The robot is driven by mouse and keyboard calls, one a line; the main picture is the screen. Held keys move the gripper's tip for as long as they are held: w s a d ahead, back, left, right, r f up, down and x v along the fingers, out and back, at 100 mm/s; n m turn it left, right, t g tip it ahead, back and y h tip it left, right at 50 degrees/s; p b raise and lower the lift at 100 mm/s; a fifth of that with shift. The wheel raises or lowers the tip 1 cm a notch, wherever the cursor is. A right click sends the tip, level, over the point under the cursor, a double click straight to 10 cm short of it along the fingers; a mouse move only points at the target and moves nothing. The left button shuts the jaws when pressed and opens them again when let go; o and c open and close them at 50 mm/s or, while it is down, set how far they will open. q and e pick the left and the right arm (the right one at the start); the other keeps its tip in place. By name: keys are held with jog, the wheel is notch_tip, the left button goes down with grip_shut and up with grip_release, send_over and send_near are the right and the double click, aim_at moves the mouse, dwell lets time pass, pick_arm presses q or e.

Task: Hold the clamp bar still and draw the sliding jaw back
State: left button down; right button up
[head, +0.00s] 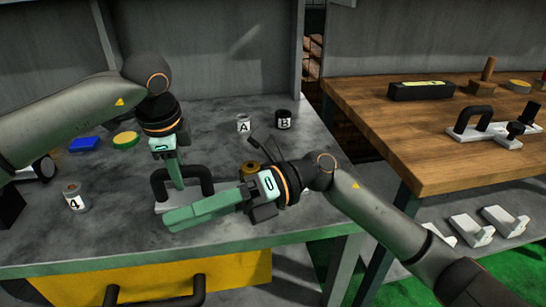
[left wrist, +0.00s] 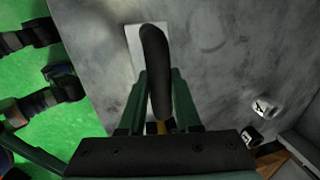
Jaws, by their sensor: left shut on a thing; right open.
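A black arched bar (head: 207,178), which I take for the clamp bar, stands on a white base plate (head: 161,208) on the grey bench. My left gripper (head: 178,186) points down and is shut on this bar. In the left wrist view the bar (left wrist: 155,60) runs between the green fingers, with the white plate (left wrist: 133,40) under it. My right gripper (head: 170,218) is open, its fingers pointing left, in front of the base plate. It covers the plate's front and right part. I cannot make out the sliding jaw.
Cans marked A (head: 243,124), B (head: 283,121) and 4 (head: 75,198) stand on the bench. A blue block (head: 85,144) and a yellow-green disc (head: 126,139) lie at the left. A brass-coloured round part (head: 250,168) is behind my right gripper. A wooden table (head: 400,125) stands at right.

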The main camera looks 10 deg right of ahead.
jog(key=w+d+r+n+t+h, duration=0.1)
jog(key=w+d+r+t+h, duration=0.25)
jog(key=w+d+h, duration=0.45)
jog(key=w+d+r+t+h, duration=0.35)
jog(key=w+d+h, duration=0.25)
jog(key=d, duration=0.5)
jog(key=x, duration=0.8)
jog(key=a+x, duration=0.1)
jog(key=x, duration=0.3)
jog(key=shift+w, duration=0.3)
jog(key=shift+t+y, duration=0.3)
grip_shut()
